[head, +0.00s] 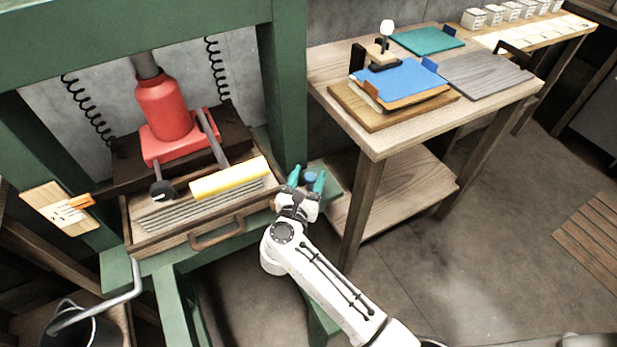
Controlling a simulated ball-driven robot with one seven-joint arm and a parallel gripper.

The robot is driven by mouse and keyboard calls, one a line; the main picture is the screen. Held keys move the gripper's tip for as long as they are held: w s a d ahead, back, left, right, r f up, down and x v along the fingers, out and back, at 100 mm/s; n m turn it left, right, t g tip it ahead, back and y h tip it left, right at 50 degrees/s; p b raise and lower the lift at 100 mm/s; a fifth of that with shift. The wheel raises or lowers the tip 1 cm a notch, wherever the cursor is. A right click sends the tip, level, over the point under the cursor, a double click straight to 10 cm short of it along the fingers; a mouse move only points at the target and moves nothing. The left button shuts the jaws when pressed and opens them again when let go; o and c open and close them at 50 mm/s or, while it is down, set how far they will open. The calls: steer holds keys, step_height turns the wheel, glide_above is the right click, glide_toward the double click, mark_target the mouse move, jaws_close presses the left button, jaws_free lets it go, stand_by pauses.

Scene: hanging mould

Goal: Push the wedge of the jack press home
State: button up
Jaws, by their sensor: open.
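The jack press has a green frame (290,95) with a red jack (165,115) standing on a dark beam. I cannot tell for certain which part is the wedge. A small blue rounded piece (310,177) shows by a green ledge at the right post. An orange piece (74,205) lies against a pale wooden plate (50,212) at the left post. My gripper (306,181) is open, its teal fingertips on either side of the blue piece in the picture. I cannot tell whether they touch it.
Under the jack, a wooden tray (140,243) with a front handle holds a grey layered stack (190,210) and a yellow block (230,178). A wooden table (335,75) with boards stands right of the press. A metal bucket (85,330) is at lower left.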

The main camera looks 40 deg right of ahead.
steer(key=v, duration=1.1)
steer(key=shift+w+d+r, duration=0.1)
